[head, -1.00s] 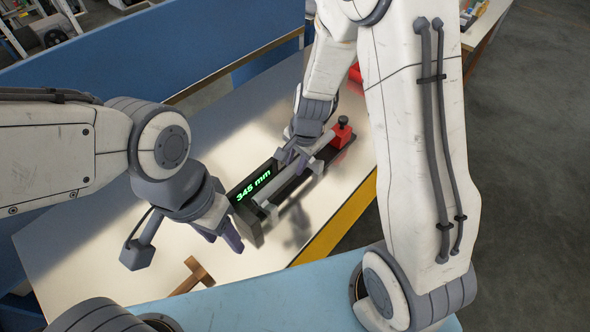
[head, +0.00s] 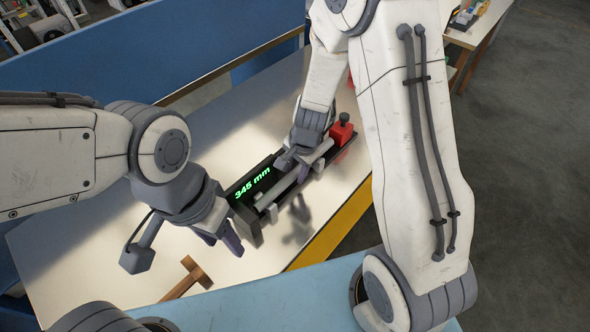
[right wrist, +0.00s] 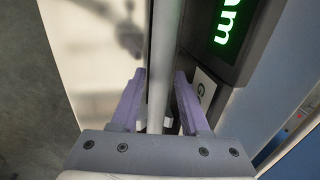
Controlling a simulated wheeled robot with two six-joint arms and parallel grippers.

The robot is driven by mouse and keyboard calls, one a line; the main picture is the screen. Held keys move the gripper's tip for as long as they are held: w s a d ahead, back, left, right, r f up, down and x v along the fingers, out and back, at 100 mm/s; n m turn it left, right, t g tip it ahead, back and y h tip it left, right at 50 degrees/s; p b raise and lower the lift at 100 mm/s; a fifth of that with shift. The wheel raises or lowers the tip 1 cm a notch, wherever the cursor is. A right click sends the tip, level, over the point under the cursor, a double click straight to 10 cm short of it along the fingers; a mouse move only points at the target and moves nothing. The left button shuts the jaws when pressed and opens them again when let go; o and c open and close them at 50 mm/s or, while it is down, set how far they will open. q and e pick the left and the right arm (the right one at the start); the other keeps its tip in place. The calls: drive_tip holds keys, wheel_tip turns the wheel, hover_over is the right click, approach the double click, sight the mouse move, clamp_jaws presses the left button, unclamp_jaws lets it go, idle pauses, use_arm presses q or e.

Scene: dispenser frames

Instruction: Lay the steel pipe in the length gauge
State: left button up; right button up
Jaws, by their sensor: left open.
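The steel pipe (head: 291,188) is a plain grey tube. It lies lengthwise along the black length gauge (head: 248,229), between its end plate and the red block. I cannot tell whether it touches the gauge bed. My right gripper (head: 298,166) is at the pipe's middle. My left gripper (head: 222,232) is open and empty, beside the gauge's display end. The green display (head: 252,184) reads 345 mm.
A brown T-shaped wooden piece (head: 187,279) lies on the table (head: 90,235) in front of my left gripper. The red block (head: 342,132) with a black knob sits at the gauge's far end. A blue panel (head: 140,65) stands behind the table.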

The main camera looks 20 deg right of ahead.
drive_tip(key=shift+r, duration=0.1)
wheel_tip(320, 180, up, 12)
drive_tip(key=s+d+p, duration=0.1)
drive_tip(key=s+p, duration=0.1)
drive_tip(key=p, duration=0.2)
drive_tip(key=s+a+r+n, duration=0.2)
drive_tip(key=s+a+n, duration=0.1)
drive_tip(key=s+n, duration=0.3)
drive_tip(key=s+a+r+n+g, duration=0.1)
drive_tip(key=s+a+r+n, duration=0.2)
drive_tip(key=s+n, duration=0.3)
drive_tip(key=s+a+r+n, duration=0.3)
drive_tip(key=s+n, duration=0.3)
drive_tip(key=s, duration=0.2)
drive_tip(key=shift+s+a+r+n+g, duration=0.15)
drive_tip(key=shift+s+r+n+g, duration=0.15)
drive_tip(key=shift+s+g, duration=0.1)
